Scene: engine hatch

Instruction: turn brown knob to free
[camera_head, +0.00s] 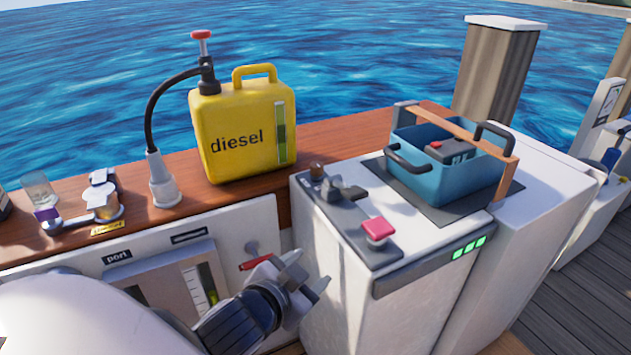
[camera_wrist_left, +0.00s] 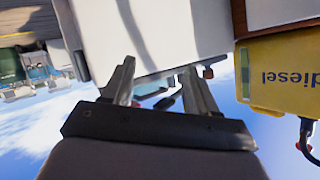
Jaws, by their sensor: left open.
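A small brown knob (camera_head: 317,170) stands at the back left of the white cabinet's top (camera_head: 355,213), by a dark grey lever mechanism (camera_head: 335,192). I cannot tell its setting from here. My left gripper (camera_head: 308,272) is in front of the cabinet's left side, lower than the knob and nearer to me. It is open and empty, its two fingers apart. In the left wrist view, which is upside down, the open fingers (camera_wrist_left: 160,70) point toward the white cabinet (camera_wrist_left: 150,30). My right gripper is not in view.
A red button (camera_head: 378,230) sits at the cabinet top's front. A blue crate (camera_head: 440,178) with a battery-like box stands to the right. A yellow diesel can (camera_head: 240,130) with a hose stands on the wooden ledge (camera_head: 345,138). A red-handled valve (camera_head: 256,263) is near my gripper.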

